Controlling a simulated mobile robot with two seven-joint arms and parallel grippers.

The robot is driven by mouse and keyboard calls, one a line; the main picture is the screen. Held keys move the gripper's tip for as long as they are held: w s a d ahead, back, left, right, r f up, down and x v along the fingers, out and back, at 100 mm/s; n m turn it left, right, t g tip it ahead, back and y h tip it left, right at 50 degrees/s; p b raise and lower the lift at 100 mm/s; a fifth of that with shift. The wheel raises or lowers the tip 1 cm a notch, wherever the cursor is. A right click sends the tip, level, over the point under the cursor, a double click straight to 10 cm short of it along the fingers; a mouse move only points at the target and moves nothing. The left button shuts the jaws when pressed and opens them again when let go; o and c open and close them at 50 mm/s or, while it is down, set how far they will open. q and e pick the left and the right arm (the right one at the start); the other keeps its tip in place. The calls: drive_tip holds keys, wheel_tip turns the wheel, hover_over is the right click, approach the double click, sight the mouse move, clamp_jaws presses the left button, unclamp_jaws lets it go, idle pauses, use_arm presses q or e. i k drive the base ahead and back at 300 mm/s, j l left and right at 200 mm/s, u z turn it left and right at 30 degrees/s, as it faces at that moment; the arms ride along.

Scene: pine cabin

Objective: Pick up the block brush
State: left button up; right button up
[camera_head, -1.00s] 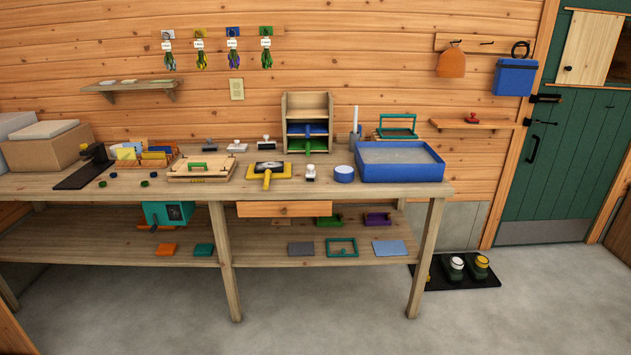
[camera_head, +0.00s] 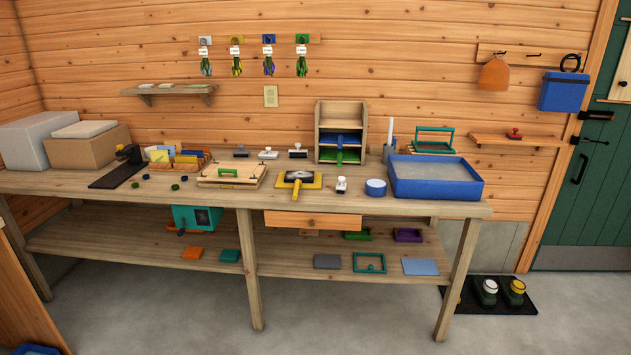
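I cannot tell for sure which thing is the block brush. Several small block-shaped tools with knob handles stand on the workbench (camera_head: 120,192): a dark one (camera_head: 240,151), a white one (camera_head: 268,154) and a black-and-white one (camera_head: 298,151) toward the back. A white-topped one (camera_head: 341,185) stands nearer the front, between a yellow-handled tool (camera_head: 298,181) and a round blue tin (camera_head: 376,187). A small red-knobbed piece (camera_head: 514,134) sits on the right wall shelf. Neither of my grippers is in view.
A blue tray (camera_head: 435,190) fills the bench's right end. A small wooden rack (camera_head: 341,118) stands at the back, and boxes (camera_head: 88,150) at the left. A lower shelf (camera_head: 290,258) holds loose pieces. A black mat (camera_head: 490,305) with boots lies right. The floor in front is clear.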

sight(340, 187)
drive_tip(key=i+j+z, duration=0.2)
drive_tip(key=i, duration=0.25)
drive_tip(key=i+j+z, duration=0.2)
drive_tip(key=i, duration=0.2)
drive_tip(key=l, duration=0.05)
